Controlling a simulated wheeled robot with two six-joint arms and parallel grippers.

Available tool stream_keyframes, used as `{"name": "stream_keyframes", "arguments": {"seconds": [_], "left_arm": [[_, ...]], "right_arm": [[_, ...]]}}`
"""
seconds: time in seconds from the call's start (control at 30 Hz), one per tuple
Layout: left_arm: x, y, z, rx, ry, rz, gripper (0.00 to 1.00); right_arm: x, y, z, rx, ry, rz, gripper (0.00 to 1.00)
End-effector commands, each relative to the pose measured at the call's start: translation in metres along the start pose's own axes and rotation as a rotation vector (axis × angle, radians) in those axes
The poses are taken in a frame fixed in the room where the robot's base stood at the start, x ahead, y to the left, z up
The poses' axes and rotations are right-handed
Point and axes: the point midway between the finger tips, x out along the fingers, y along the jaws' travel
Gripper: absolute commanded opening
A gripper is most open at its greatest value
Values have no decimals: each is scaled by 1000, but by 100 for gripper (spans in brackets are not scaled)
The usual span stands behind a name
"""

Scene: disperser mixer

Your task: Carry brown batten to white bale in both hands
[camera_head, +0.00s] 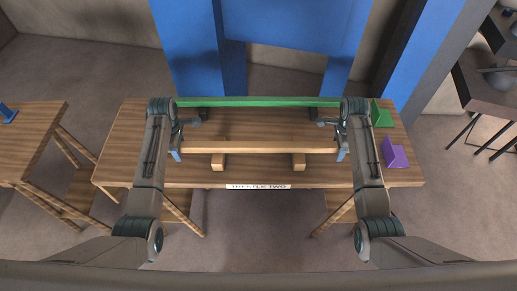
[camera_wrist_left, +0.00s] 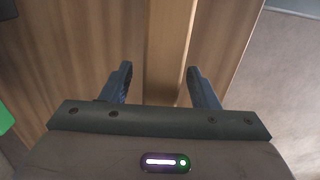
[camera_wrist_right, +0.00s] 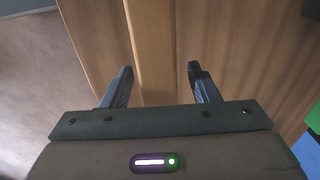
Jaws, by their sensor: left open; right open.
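The brown batten (camera_head: 259,150) lies left to right across two small wooden blocks on the table marked TRESTLE TWO. My left gripper (camera_head: 186,138) is open above its left end. In the left wrist view the batten (camera_wrist_left: 168,45) runs between the spread fingers (camera_wrist_left: 160,72), with no finger visibly pressing on it. My right gripper (camera_head: 331,138) is open above its right end. In the right wrist view the batten (camera_wrist_right: 152,45) also runs between the open fingers (camera_wrist_right: 160,72). How far the fingers are above it is hard to tell. I see no white bale.
A green bar (camera_head: 260,102) lies along the table's back edge, behind the batten. A green wedge (camera_head: 381,113) and a purple wedge (camera_head: 394,154) stand at the table's right end. Another wooden table (camera_head: 32,135) is to the left. Blue panels (camera_head: 285,25) rise behind.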

Motion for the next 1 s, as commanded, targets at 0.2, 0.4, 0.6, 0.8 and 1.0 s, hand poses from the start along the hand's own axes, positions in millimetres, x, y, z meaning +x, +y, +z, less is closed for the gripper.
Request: {"name": "stream_keyframes", "arguments": {"seconds": [0.2,0.4,0.6,0.8,1.0], "left_arm": [[12,0,0,0,0,0,55],[13,0,0,1,0,0,55],[12,0,0,1,0,0,27],[12,0,0,1,0,0,0],[12,0,0,1,0,0,0]], "right_arm": [[12,0,0,0,0,-1,55],[13,0,0,-1,0,-1,55],[12,0,0,-1,0,-1,27],[12,0,0,-1,0,-1,0],[12,0,0,-1,0,0,0]]}}
